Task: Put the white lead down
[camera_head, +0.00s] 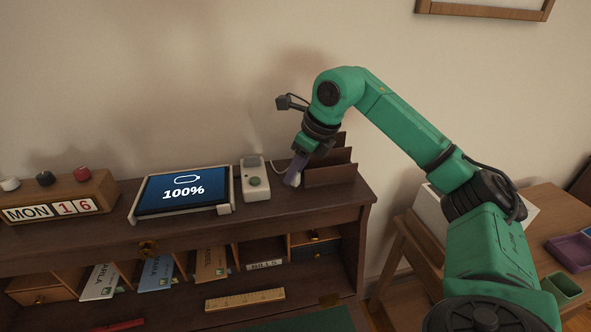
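The white lead (282,172) comes from the white charger box (256,182) on top of the dark wooden desk. Its white end (296,181) shows at the fingertips of my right gripper (294,177). My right gripper points down, shut on the lead's end, low over the desk top between the charger box and the brown letter rack (332,172). Whether the lead's end touches the desk top is hard to tell. My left gripper is not in view.
A tablet showing 100% (182,191) lies in a white stand left of the charger box. A wooden calendar block (62,200) is at the far left. Pigeonholes with envelopes (157,273) sit below. A side table with a purple tray (571,251) stands right.

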